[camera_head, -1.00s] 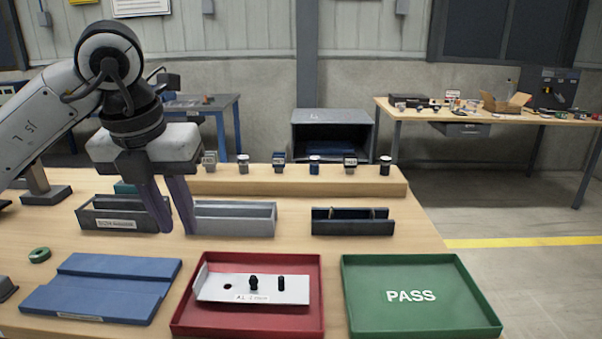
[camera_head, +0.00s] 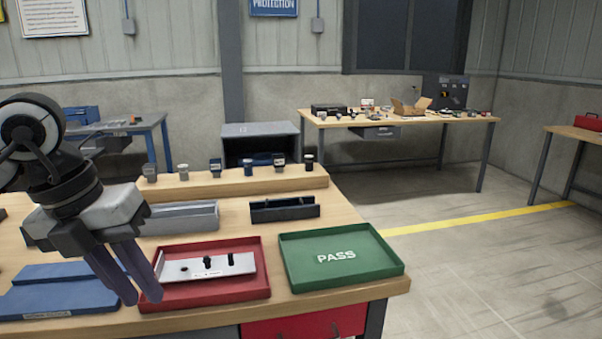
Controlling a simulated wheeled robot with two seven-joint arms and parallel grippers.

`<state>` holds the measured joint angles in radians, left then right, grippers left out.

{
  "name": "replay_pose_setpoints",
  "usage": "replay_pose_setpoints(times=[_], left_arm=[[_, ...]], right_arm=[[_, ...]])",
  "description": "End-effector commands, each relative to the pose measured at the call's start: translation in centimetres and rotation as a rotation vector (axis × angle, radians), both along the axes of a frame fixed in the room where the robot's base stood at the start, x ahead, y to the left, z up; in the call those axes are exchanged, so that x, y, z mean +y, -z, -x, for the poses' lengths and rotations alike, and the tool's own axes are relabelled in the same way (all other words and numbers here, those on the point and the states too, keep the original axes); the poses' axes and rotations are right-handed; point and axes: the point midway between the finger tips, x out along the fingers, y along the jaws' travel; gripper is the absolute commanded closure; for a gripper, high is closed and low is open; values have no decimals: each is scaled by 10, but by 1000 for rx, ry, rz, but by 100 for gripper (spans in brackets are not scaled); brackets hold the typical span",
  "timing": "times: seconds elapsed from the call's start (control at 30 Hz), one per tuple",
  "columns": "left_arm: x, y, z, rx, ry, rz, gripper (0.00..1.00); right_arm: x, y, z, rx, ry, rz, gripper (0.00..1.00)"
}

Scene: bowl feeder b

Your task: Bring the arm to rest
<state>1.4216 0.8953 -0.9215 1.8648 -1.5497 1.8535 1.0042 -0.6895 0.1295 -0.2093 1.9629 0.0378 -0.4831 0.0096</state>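My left gripper (camera_head: 143,297) comes in from the left and points down at the front left. Its two dark fingers stand slightly apart with nothing between them. The fingertips overlap the left edge of the red tray (camera_head: 262,292) in the picture; I cannot tell their height above it. The green PASS tray (camera_head: 345,279) is empty, right of the red one. My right gripper is out of view.
A blue fixture block (camera_head: 60,290) lies left of the red tray. Grey (camera_head: 185,219) and black (camera_head: 285,210) bins stand behind the trays. Several small parts stand on a wooden riser (camera_head: 235,184) at the back. Open floor lies to the right.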

Motion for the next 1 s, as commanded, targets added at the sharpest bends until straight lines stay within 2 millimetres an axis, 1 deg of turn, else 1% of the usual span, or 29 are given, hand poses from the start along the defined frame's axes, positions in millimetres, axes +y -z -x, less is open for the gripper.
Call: replay_pose_setpoints(times=[0.03, 0.07, 0.17, 0.27, 0.3, 0.37, 0.4, 0.47, 0.5, 0.57, 0.6, 0.67, 0.73, 0.77, 0.83, 0.87, 0.9, 0.93, 0.97, 1.0], left_arm=[[-14, 8, 3, 17, 36, 41, 78], [-23, 12, 5, 26, 58, 70, 78], [-55, 25, 13, 62, 133, 176, 78], [-96, 38, 26, 109, 214, 328, 78], [-115, 43, 34, 133, 248, 408, 78], [-148, 46, 47, 172, 294, 555, 78], [-170, 45, 57, 201, 316, 671, 78], [-200, 38, 70, 240, 330, 860, 78], [-217, 31, 76, 261, 320, 991, 78], [-236, 18, 79, 289, 281, 1179, 78], [-245, 10, 78, 305, 236, 1304, 78], [-251, -1, 71, 320, 143, 1479, 78], [-249, -8, 54, 331, -8, 1667, 78], [-246, -7, 45, 335, -86, 1740, 78], [-233, 3, 22, 336, -295, 1884, 78], [-225, 11, 12, 336, -396, 1934, 78], [-213, 27, -1, 332, -539, 1989, 78], [-204, 42, -10, 331, -654, 2020, 78], [-193, 59, -17, 329, -772, 2042, 78], [-179, 85, -24, 325, -934, 2057, 78]], right_arm=[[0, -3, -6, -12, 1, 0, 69], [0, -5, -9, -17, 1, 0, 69], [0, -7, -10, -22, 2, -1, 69], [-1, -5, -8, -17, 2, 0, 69], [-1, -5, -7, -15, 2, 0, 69], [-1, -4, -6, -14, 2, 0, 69], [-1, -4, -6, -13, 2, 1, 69], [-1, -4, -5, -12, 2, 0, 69], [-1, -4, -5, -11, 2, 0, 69], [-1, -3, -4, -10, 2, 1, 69], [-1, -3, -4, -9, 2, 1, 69], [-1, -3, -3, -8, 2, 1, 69], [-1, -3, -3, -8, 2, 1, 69], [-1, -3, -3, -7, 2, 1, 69], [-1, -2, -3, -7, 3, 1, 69], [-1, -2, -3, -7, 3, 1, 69], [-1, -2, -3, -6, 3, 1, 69], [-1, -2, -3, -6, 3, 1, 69], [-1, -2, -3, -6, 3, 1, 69], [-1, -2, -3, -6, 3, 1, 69]])
